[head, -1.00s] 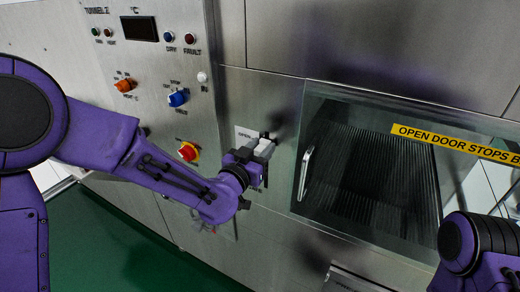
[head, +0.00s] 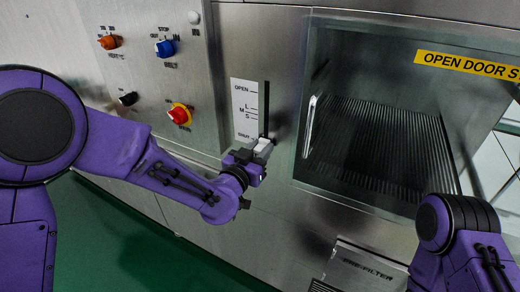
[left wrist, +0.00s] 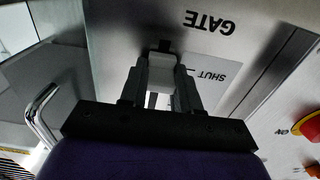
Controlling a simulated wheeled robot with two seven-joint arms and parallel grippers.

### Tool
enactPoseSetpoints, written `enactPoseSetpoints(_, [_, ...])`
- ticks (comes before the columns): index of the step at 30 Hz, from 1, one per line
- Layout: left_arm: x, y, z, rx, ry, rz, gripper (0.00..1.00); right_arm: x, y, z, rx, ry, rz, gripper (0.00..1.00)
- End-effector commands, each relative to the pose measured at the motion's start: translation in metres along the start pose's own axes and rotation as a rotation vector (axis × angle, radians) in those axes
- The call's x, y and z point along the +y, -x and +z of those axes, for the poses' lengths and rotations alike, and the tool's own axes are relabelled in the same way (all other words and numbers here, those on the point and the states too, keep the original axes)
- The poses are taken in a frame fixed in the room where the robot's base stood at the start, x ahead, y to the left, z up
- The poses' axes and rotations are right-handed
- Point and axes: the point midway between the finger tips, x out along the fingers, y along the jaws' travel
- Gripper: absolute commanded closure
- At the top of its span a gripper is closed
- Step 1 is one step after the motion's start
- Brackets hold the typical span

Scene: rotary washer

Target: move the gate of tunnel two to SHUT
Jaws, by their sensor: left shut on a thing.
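The gate handle (head: 263,145) is a pale block in a dark vertical slot (head: 266,102) beside a white scale plate (head: 243,98) marked OPEN, L, M, S and SHUT. The handle is at the low end of the slot, level with the SHUT mark. My left gripper (head: 257,157) is shut on the handle. In the left wrist view the handle (left wrist: 162,72) sits between the two fingers, beside the word SHUT on the plate (left wrist: 212,74). My right arm shows at the lower right of the head view, but its gripper is out of frame.
A glass door (head: 385,140) with a vertical bar handle (head: 309,127) is right of the slot. To the left are a red emergency knob (head: 180,114), a blue knob (head: 165,48) and an orange knob (head: 109,42). A pre-filter panel (head: 365,275) is below the door.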

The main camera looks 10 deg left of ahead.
Motion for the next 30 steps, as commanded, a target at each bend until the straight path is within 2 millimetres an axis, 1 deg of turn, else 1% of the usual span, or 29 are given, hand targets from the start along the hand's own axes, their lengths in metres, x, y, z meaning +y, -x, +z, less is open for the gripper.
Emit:
enactPoseSetpoints(1, [0.001, 0.001, 0.002, -0.006, 0.000, 0.001, 0.62, 0.000, 0.000, 0.000, 0.000, 0.000, 0.000, 0.43])
enactPoseSetpoints(3, [0.000, 0.001, 0.002, -0.006, 0.000, 0.001, 0.43, 0.000, 0.000, 0.000, 0.000, 0.000, 0.000, 0.43])
enactPoseSetpoints(11, [0.000, 0.001, 0.001, -0.003, 0.000, 0.000, 0.43, 0.000, 0.000, 0.000, 0.000, 0.000, 0.000, 0.43])
enactPoseSetpoints(14, [0.000, 0.008, 0.002, -0.003, 0.000, 0.000, 0.43, 0.000, -0.003, 0.001, 0.000, 0.000, 0.000, 0.43])
enactPoseSetpoints(17, [0.000, 0.028, 0.004, -0.004, -0.001, 0.000, 0.43, -0.001, -0.009, 0.004, 0.000, 0.000, 0.000, 0.43])
enactPoseSetpoints(21, [0.000, 0.063, 0.003, -0.003, -0.001, 0.000, 0.43, -0.002, -0.017, 0.007, 0.000, 0.000, 0.000, 0.43])
enactPoseSetpoints(24, [0.000, 0.084, 0.003, -0.003, -0.001, 0.000, 0.43, -0.002, -0.020, 0.008, 0.000, 0.000, 0.000, 0.43])
enactPoseSetpoints(27, [0.000, 0.098, 0.002, -0.004, -0.001, 0.000, 0.43, -0.002, -0.022, 0.009, 0.000, 0.000, 0.000, 0.43])
enactPoseSetpoints(30, [0.000, 0.105, 0.002, -0.004, 0.000, 0.000, 0.43, -0.002, -0.022, 0.009, 0.000, 0.000, 0.000, 0.43])
